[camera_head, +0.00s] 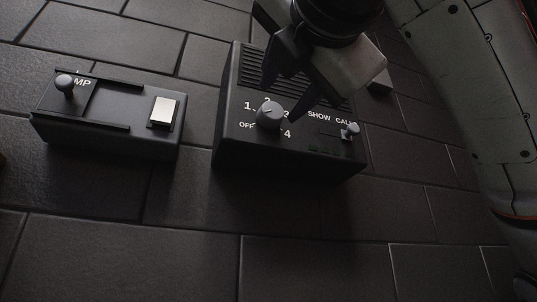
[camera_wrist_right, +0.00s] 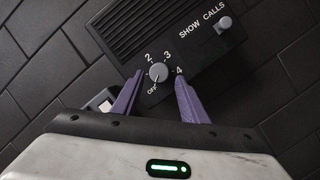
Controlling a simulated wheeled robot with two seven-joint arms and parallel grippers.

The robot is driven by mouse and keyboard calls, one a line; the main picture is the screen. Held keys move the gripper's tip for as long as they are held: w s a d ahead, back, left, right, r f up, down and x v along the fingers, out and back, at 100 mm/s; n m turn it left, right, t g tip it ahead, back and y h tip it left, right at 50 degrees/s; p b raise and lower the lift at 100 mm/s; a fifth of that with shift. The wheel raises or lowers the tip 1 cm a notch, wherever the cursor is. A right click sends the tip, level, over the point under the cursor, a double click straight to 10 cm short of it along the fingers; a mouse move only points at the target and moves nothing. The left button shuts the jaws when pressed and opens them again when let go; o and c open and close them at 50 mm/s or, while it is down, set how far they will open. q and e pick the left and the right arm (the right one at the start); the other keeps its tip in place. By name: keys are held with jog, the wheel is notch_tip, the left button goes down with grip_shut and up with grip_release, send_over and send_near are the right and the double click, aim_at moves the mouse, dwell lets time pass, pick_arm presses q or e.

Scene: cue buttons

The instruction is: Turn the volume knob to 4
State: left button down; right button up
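The volume knob (camera_head: 269,115) is a round grey dial on a dark speaker box (camera_head: 235,150), with OFF and the numbers 1 to 4 around it. In the right wrist view the knob (camera_wrist_right: 158,72) lies between the tips of my right gripper (camera_wrist_right: 160,78). The two purple fingers are apart, one on each side, with gaps to the knob. In the head view my right gripper (camera_head: 285,98) comes from above, close to the knob. The knob's pointer is too small to read surely. My left gripper is not in view.
The speaker box also has a SHOW CALLS slider (camera_head: 350,131) on its right part and a slotted grille (camera_head: 258,72) behind the knob. A second dark box (camera_head: 110,135) with a slider (camera_head: 65,83) and a white button (camera_head: 163,111) stands left. The tiled surface in front is clear.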

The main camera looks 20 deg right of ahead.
aim_at(274, 111)
jog(key=x, duration=0.3)
jog(key=shift+w+p, duration=0.25)
jog(key=shift+p, duration=0.15)
jog(key=shift+w+r, duration=0.25)
jog(key=shift+w, duration=0.35)
jog(key=shift+w+d, duration=0.1)
jog(key=shift+w, duration=0.15)
jog(key=c, duration=0.8)
jog(key=shift+o, duration=0.2)
jog(key=shift+m, duration=0.3)
